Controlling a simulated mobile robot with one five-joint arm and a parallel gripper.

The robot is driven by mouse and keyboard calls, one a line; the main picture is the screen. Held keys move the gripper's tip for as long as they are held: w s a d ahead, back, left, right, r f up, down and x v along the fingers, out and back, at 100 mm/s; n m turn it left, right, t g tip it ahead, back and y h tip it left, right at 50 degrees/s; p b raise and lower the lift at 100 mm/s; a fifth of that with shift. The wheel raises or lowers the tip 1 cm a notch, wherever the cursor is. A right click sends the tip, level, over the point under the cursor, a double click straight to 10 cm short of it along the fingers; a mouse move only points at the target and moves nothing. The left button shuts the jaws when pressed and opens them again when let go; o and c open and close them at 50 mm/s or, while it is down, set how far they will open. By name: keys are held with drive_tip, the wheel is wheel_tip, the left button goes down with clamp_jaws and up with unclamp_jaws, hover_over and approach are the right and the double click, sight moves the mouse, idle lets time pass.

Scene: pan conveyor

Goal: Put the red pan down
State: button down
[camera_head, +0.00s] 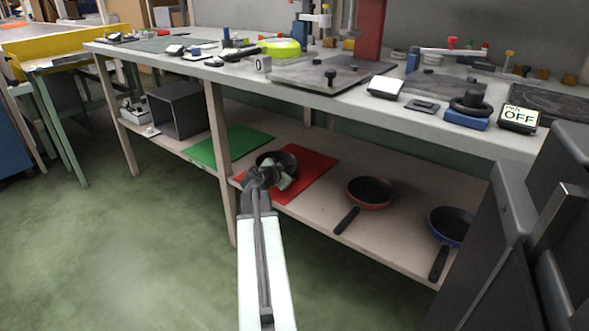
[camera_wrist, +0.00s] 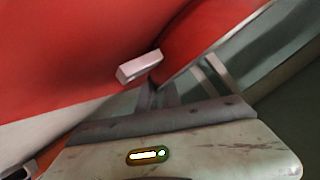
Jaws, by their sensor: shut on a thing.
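My gripper (camera_head: 265,178) reaches over the lower shelf and is shut on the handle side of the red pan (camera_head: 284,158). The pan's dark inside shows in the head view, and its handle is hidden by my gripper. The pan is over the red mat (camera_head: 318,165); I cannot tell whether it touches the mat. In the wrist view, smooth red surfaces (camera_wrist: 60,50) fill the upper part. I cannot tell there which part is pan and which is mat.
On the lower shelf, an orange-red pan (camera_head: 370,193) and a blue pan (camera_head: 452,226) stand to the right. A green mat (camera_head: 232,147) lies bare to the left, beside a grey open box (camera_head: 180,112). A table leg (camera_head: 219,160) stands close to my gripper's left. The worktop (camera_head: 310,98) is overhead.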

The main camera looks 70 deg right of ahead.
drive_tip(key=c, duration=1.5)
unclamp_jaws()
drive_tip(key=shift+a+r, duration=0.1)
drive_tip(key=shift+r, duration=0.1)
drive_tip(key=p+v, duration=0.4)
drive_tip(key=v, duration=0.6)
drive_tip(key=shift+a+r, duration=0.2)
drive_tip(key=shift+a, duration=0.05)
drive_tip(key=shift+w+a+r+p, duration=0.1)
drive_tip(key=shift+w+a+p, duration=0.1)
drive_tip(key=shift+p, duration=0.1)
drive_tip(key=shift+w+d, duration=0.1)
drive_tip(key=shift+w, duration=0.1)
